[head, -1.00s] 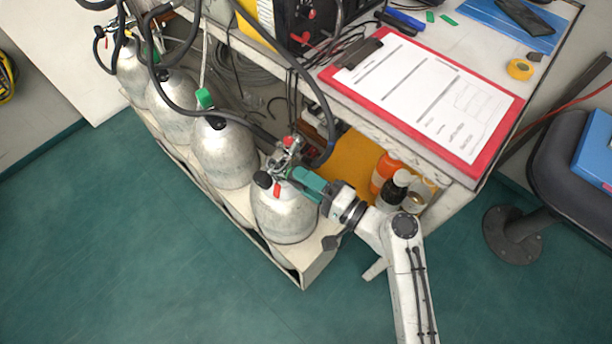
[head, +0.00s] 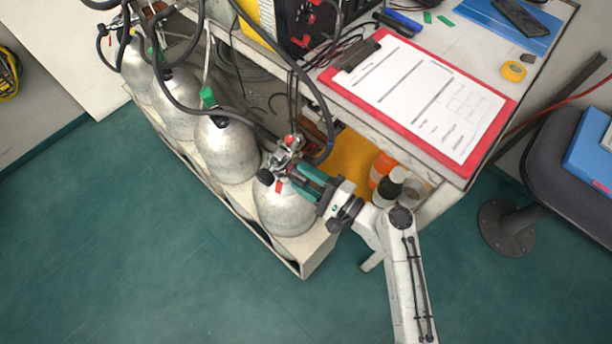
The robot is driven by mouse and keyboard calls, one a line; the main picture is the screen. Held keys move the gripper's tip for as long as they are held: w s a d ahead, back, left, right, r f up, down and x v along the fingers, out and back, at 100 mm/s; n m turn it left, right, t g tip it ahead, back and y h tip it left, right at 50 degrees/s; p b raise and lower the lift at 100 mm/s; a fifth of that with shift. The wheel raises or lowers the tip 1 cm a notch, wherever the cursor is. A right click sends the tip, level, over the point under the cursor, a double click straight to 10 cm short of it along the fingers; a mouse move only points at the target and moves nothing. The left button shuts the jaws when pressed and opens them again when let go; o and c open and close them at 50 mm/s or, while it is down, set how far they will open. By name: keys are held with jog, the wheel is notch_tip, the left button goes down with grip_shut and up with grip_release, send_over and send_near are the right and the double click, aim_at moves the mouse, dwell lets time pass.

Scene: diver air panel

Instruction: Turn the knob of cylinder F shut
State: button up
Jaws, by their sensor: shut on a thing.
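A silver cylinder (head: 286,213) stands at the near end of the row, the one my gripper is at. No letter is readable on it, so I cannot tell by label that it is cylinder F. Its valve (head: 287,150) on top has red parts, and a black knob (head: 265,176) shows on the left side. My gripper (head: 293,173), with green jaws, reaches in from the right at the valve. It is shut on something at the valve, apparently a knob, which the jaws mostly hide.
More silver cylinders (head: 227,152) stand in a row in a pale rack (head: 318,256) towards the back left. Black hoses (head: 300,75) hang over the valves. A bench with a red clipboard (head: 490,135) overhangs on the right, with bottles (head: 388,186) below. The green floor at left is clear.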

jog(key=o, duration=1.1)
jog(key=shift+c, duration=0.2)
jog(key=v, duration=1)
jog(key=shift+s+d, duration=0.25)
jog(key=shift+d, duration=0.1)
